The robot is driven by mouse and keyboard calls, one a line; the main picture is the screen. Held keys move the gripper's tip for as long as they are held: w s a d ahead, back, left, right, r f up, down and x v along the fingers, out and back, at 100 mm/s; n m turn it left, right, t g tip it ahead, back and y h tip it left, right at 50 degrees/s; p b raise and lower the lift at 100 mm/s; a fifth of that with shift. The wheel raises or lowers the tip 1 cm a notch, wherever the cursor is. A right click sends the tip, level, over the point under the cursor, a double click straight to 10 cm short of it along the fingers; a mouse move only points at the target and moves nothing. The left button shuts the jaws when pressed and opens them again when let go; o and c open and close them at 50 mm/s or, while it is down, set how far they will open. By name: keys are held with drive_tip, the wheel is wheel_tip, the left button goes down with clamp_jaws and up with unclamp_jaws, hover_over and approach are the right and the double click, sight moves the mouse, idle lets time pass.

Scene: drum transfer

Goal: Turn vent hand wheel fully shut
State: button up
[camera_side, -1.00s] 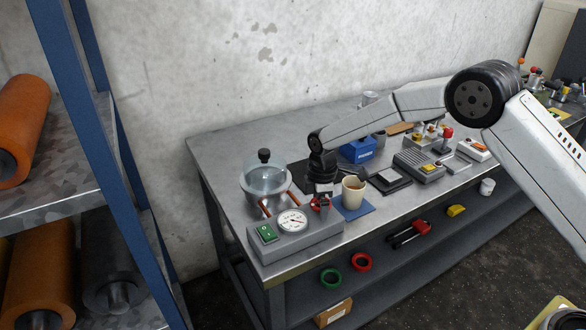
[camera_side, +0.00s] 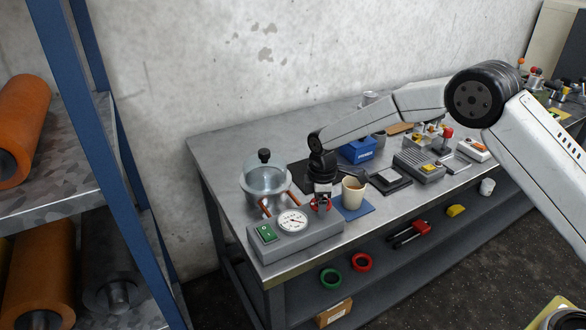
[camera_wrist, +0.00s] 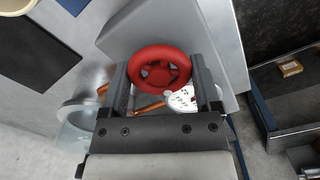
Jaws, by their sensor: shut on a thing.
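The red vent hand wheel (camera_wrist: 160,67) shows in the wrist view between the two dark fingers of my gripper (camera_wrist: 160,80). My gripper is shut on the wheel, with one finger at each side of its rim. In the side view, the red wheel (camera_side: 321,203) shows only partly below my gripper (camera_side: 321,197), at the right end of the grey control box (camera_side: 315,235). The box carries a white dial gauge (camera_side: 292,220) and a green switch (camera_side: 266,233). The gauge is partly hidden in the wrist view.
A glass bell jar (camera_side: 266,178) with a black knob stands behind the box, near copper pipes (camera_side: 266,207). A cream cup (camera_side: 353,192) on a blue mat (camera_side: 365,211) stands close to the right of my gripper. The bench front edge is near the box.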

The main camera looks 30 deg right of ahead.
drive_tip(key=m, duration=0.3)
drive_tip(key=shift+m, duration=0.4)
drive_tip(key=m, duration=0.3)
drive_tip(key=shift+m, duration=0.4)
drive_tip(key=m, duration=0.3)
drive_tip(key=shift+w+m, duration=0.1)
drive_tip(key=shift+m, duration=0.2)
drive_tip(key=shift+d+m, duration=0.1)
drive_tip(key=shift+m, duration=1.8)
drive_tip(key=o, duration=1.1)
drive_tip(key=shift+n, duration=0.4)
